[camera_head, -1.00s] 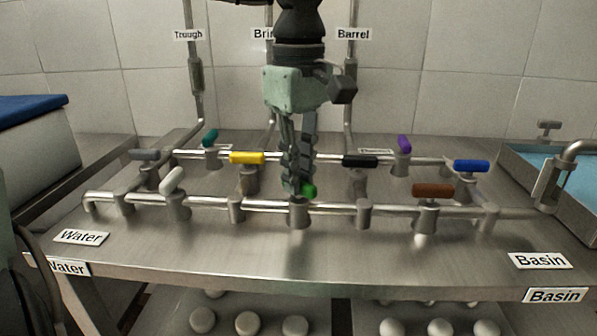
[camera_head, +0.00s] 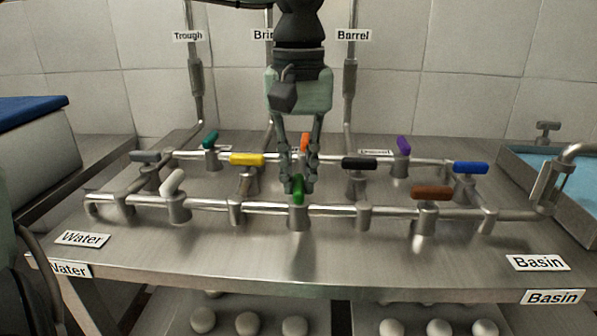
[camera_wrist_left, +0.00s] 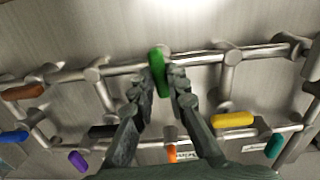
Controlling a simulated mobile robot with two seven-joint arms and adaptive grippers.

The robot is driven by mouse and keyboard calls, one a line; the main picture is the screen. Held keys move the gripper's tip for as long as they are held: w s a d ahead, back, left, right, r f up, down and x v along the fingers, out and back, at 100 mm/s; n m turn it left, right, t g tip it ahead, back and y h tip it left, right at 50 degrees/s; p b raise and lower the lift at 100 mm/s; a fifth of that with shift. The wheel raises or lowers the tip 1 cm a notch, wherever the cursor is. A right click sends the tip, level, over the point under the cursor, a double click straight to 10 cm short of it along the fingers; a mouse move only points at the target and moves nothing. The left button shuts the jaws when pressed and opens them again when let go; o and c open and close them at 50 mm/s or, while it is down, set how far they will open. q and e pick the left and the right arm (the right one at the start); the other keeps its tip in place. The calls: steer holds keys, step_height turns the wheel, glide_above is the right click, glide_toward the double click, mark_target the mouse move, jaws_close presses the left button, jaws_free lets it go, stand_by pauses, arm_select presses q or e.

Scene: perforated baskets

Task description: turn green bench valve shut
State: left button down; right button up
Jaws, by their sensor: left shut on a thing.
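The green valve handle (camera_head: 298,189) sits on the front pipe of the bench, near its middle. In the head view it points toward the camera, across the front pipe (camera_head: 265,207). My left gripper (camera_head: 298,186) comes down from above with a finger on each side of the handle, shut on it. In the left wrist view the green handle (camera_wrist_left: 158,72) lies between the two fingertips (camera_wrist_left: 160,82), its far end sticking out past them. My right gripper is not in view.
Close by stand the yellow handle (camera_head: 247,158), black handle (camera_head: 360,162), brown handle (camera_head: 432,192) and white handle (camera_head: 173,181). An orange handle (camera_head: 305,141) shows partly behind my gripper. The bench front (camera_head: 330,252) is clear.

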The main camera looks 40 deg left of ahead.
mark_target(299, 182)
arm_select(q)
steer(key=shift+m, duration=0.4)
stand_by(0.3)
steer(key=c, duration=1.5)
jaws_free()
step_height(299, 182, up, 12)
